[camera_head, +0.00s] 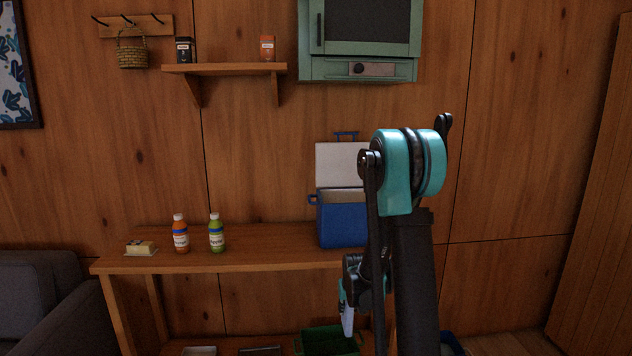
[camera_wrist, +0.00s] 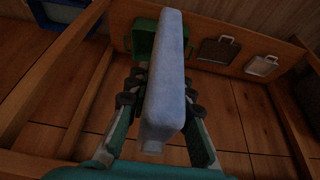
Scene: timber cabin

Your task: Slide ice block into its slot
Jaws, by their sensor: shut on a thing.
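The ice block (camera_wrist: 168,75) is a long, pale blue-white bar in the middle of the wrist view. My gripper (camera_wrist: 161,98) is shut on it, with a finger on each side. In the head view my gripper (camera_head: 352,283) hangs in front of the wooden table, below its top. The pale end of the block (camera_head: 348,320) shows under it, partly hidden by my arm. A blue cooler (camera_head: 342,226) with its white lid raised stands on the tabletop, up from my gripper and partly behind my arm. Its inside and any slot cannot be made out.
The wooden table (camera_head: 262,262) also bears an orange bottle (camera_head: 180,236), a green bottle (camera_head: 216,235) and a butter dish (camera_head: 141,249). A green crate (camera_head: 327,343) and two flat trays are on its lower shelf. A blue container (camera_wrist: 45,14) is at the wrist view's upper left.

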